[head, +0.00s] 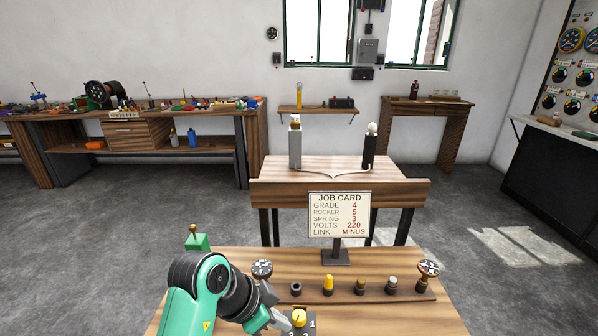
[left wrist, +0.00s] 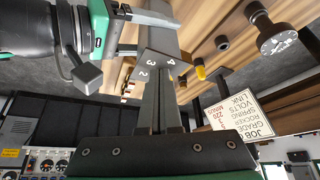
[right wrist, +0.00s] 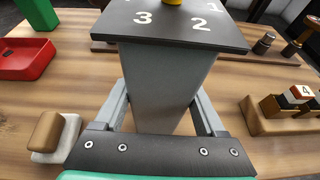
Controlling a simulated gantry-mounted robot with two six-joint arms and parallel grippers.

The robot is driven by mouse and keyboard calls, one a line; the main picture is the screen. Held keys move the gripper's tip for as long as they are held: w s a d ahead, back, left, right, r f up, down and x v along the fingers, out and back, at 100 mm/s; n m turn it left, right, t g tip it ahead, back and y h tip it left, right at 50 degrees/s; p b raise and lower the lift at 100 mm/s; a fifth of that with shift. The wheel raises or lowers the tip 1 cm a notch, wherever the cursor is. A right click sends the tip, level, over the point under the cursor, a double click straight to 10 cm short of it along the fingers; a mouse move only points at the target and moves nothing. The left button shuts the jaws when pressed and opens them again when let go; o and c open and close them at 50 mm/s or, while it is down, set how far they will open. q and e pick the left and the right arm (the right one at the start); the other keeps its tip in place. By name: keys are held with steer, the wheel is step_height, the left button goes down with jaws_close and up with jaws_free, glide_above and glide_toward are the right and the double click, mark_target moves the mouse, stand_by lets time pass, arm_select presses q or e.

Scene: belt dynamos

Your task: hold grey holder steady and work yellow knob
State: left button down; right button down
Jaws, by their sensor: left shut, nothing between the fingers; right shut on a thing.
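The grey holder, a post with a dark top plate marked with white numbers, is at the bottom edge of the head view (head: 310,327) and fills the middle of the right wrist view (right wrist: 165,85). The yellow knob (head: 299,317) sits on its plate; only its base shows in the right wrist view (right wrist: 173,2). My right gripper (right wrist: 160,108) is shut on the holder's post, a finger on each side. My left gripper (head: 285,318) is shut and empty, its tips close beside the knob. In the left wrist view the left fingers (left wrist: 165,100) reach the plate (left wrist: 162,66) and hide the knob; contact cannot be told.
A peg rack (head: 405,294) with a yellow peg (head: 328,284) and others lies behind the holder. A job card (head: 338,215) stands behind it. A red tray (right wrist: 30,59), a rocker switch (right wrist: 55,135) and a numbered block (right wrist: 285,108) flank the holder.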

arm_select(q)
steer(key=shift+w+d, duration=0.2)
steer(key=shift+d, duration=0.1)
stand_by(0.4)
steer(key=shift+w, duration=0.25)
stand_by(0.5)
steer(key=shift+a, duration=0.2)
step_height(320, 180, up, 6)
steer(key=shift+s+a, duration=0.2)
steer(key=shift+a, duration=0.05)
stand_by(0.4)
